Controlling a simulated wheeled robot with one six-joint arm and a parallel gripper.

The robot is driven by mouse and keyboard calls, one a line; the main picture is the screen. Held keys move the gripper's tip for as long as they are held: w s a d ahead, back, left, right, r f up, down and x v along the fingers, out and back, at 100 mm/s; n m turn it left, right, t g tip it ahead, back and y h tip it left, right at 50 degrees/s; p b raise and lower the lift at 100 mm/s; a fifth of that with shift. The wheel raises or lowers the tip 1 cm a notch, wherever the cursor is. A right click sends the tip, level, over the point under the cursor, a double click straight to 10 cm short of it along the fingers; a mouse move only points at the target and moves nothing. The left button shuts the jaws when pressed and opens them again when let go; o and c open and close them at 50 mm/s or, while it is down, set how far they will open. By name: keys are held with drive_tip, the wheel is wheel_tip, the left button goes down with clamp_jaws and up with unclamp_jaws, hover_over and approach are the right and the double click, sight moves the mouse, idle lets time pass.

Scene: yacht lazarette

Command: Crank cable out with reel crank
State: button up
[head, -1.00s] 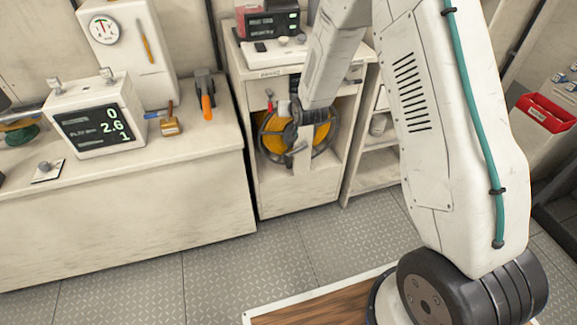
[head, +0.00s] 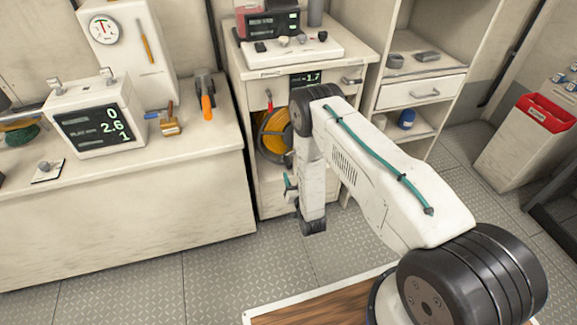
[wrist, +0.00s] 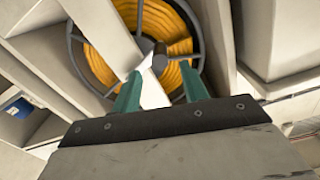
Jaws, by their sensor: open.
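The cable reel (head: 272,136), wound with yellow-orange cable inside a dark spoked rim, sits in the open bay of the cabinet. My arm hides its right side. The reel also fills the top of the wrist view (wrist: 95,62). There a dark round knob or hub (wrist: 160,61) and a pale flat bar (wrist: 152,92), perhaps the crank, show in front of the cable. My gripper (head: 289,187) is in front of and below the reel. Its teal fingers (wrist: 162,88) are apart, with the pale bar seen between them; I cannot tell whether they touch it.
A small display (head: 306,78) reading about -1.7 is above the bay, with a red-tipped lever (head: 268,98) at upper left. The workbench (head: 120,200) is to the left, with shelves (head: 415,70) to the right. The metal floor (head: 225,275) in front is clear.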

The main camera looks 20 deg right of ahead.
sight(288, 165)
drive_tip(key=w, duration=0.7)
clamp_jaws()
